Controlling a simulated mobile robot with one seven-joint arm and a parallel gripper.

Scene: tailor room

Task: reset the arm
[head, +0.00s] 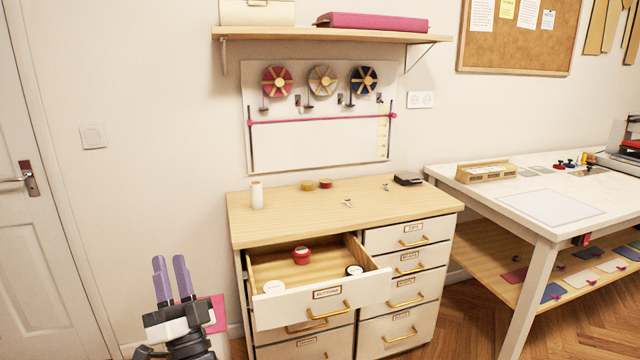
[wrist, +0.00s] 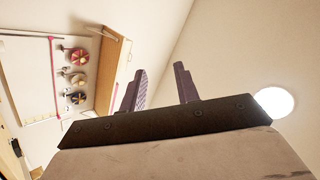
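My gripper (head: 169,262) is raised at the lower left of the head view, in front of the bare wall and to the left of the drawer cabinet. Its two purple fingers point up and stand apart with nothing between them. The wrist view also shows the gripper (wrist: 160,70) open and empty, with the wall and ceiling behind it. Most of my arm is below the head view's edge.
The wooden cabinet (head: 290,225) has its top-left drawer (head: 270,312) pulled out, holding a red container (head: 302,256) and other round ones. A wall shelf (head: 325,35) hangs above. A white worktable (head: 455,185) stands right. A door (head: 35,260) is at far left.

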